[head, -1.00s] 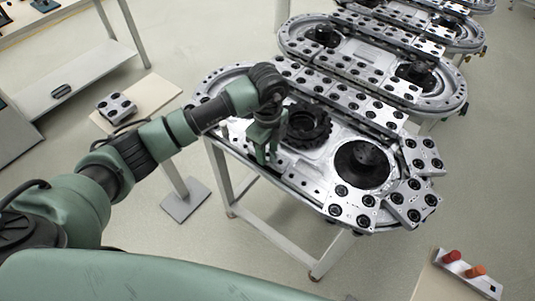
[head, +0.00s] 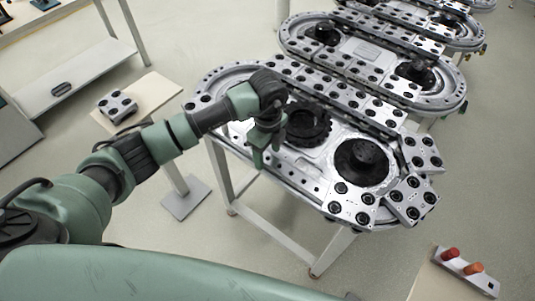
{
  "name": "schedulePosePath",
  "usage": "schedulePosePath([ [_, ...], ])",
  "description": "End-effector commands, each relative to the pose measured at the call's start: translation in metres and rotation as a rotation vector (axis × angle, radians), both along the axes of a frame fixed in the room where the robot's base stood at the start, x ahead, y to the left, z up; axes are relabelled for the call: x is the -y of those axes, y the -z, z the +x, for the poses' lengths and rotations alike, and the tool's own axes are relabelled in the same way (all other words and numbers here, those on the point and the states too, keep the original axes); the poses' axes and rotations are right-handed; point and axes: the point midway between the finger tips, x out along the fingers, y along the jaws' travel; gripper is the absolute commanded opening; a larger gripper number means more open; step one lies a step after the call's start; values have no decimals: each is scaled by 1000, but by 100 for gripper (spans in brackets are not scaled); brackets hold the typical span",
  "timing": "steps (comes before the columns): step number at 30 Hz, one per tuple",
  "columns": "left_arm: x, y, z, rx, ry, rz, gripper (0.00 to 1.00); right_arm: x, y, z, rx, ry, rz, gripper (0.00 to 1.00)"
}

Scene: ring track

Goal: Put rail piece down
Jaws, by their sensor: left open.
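Several metal rail pieces with black round holes lie along the oval ring track (head: 302,170). One rail piece (head: 351,203) lies at the track's near end, with others beside it on the right curve. Another rail piece (head: 117,105) rests alone on a small beige side table. My left gripper (head: 266,158) is open and points down over the near left edge of the track, left of the black toothed wheel (head: 306,126). I see no rail piece between its fingers, though they are small in the view. My right gripper is not in view.
A black round hub (head: 361,161) stands at the track's near end. More oval tracks continue toward the back. The side table (head: 152,92) stands left of the track. A panel with red and orange knobs (head: 465,268) is at the lower right.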

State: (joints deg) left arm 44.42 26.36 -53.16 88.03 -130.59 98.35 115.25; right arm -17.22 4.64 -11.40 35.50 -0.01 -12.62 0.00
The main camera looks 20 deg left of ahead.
Motion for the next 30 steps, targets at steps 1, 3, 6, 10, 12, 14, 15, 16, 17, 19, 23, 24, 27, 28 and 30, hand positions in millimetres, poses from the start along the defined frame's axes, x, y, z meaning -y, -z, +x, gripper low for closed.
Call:
schedulePosePath([
  [1,0,-6,2,5,0,-2,61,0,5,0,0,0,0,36],
  [3,0,-19,2,8,1,-1,61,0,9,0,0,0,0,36],
  [6,0,-40,2,8,1,-1,61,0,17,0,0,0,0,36],
  [10,0,-68,2,8,0,-1,61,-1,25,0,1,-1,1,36],
  [12,0,-82,2,7,1,-1,61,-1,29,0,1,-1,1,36],
  [14,0,-91,1,6,1,-1,61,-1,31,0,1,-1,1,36],
  [15,0,-97,2,5,-1,-1,61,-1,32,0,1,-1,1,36],
  [16,0,-100,2,5,-1,-1,61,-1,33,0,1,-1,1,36],
  [17,0,-103,1,5,-1,-1,61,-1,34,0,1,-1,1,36],
  [19,0,-108,1,3,0,0,61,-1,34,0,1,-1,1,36],
  [23,0,-112,1,2,0,-1,61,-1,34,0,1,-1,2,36],
  [24,0,-112,0,2,0,-1,61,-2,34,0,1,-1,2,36],
  [27,0,-112,0,2,0,-1,61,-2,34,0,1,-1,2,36],
  [28,0,-112,1,2,0,-1,61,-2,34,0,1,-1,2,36],
  [30,0,-112,1,2,0,-1,61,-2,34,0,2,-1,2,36],
])
